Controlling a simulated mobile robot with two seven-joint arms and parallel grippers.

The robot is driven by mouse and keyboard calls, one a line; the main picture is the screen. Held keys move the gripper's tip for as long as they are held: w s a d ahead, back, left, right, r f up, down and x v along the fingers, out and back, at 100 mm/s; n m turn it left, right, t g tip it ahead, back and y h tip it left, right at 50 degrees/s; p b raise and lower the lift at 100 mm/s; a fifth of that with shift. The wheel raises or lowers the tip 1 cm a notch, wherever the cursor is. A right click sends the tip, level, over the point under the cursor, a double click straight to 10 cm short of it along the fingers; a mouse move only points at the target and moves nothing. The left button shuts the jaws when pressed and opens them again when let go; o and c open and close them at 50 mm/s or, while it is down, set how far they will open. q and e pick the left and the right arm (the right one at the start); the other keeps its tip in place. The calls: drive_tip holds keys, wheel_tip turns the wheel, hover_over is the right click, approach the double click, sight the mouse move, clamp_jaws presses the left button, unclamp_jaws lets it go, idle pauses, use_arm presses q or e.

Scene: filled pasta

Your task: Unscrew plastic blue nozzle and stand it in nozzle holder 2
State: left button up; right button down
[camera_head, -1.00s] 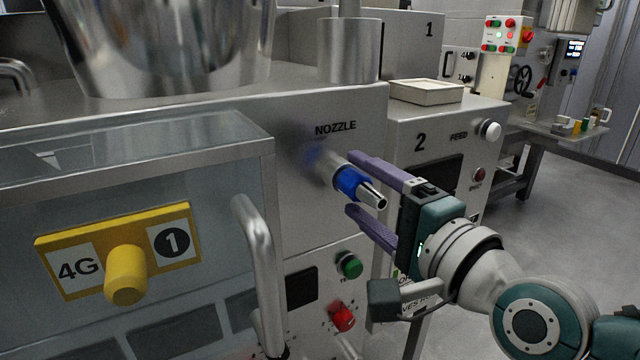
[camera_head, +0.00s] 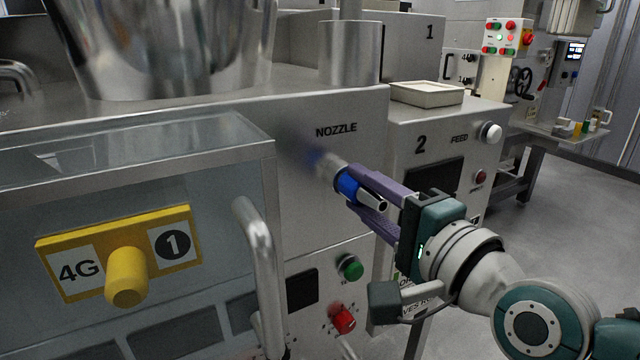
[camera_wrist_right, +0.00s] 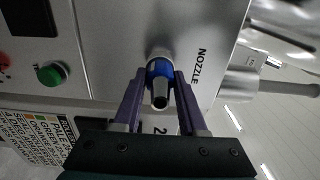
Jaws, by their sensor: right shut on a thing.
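The blue nozzle (camera_head: 347,187), a blue collar with a metal tip, sits on the metal spout at the machine front under the word NOZZLE. My right gripper (camera_head: 357,192) has its purple fingers closed on it from the right. In the right wrist view the nozzle (camera_wrist_right: 160,70) shows between the two fingers, with its metal tip pointing toward the camera. The nozzle still lines up with the spout behind it. My left gripper is out of view. No nozzle holder can be made out for certain.
A yellow 4G plate with a knob (camera_head: 125,275) and a vertical metal handle (camera_head: 258,265) are on the left. A green button (camera_head: 349,267) and a red knob (camera_head: 342,319) lie below the nozzle. A shallow tray (camera_head: 427,94) stands on machine 2. Open floor is on the right.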

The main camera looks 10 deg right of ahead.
drive_tip(key=n, duration=0.2)
drive_tip(key=shift+r+n+p, duration=0.2)
drive_tip(key=shift+n+p, duration=0.1)
drive_tip(key=shift+p, duration=0.1)
drive_tip(key=n, duration=0.2)
drive_tip(key=shift+n+p, duration=0.35)
drive_tip(key=shift+n, duration=0.05)
drive_tip(key=n, duration=0.4)
drive_tip(key=shift+n+p, duration=0.3)
drive_tip(key=shift+n, duration=0.1)
drive_tip(key=shift+f+n, duration=0.1)
drive_tip(key=shift+n, duration=0.6)
drive_tip(key=n, duration=0.4)
drive_tip(key=shift+n+p, duration=0.3)
drive_tip(key=shift+p, duration=0.1)
drive_tip(key=n, duration=0.6)
drive_tip(key=shift+n, duration=0.4)
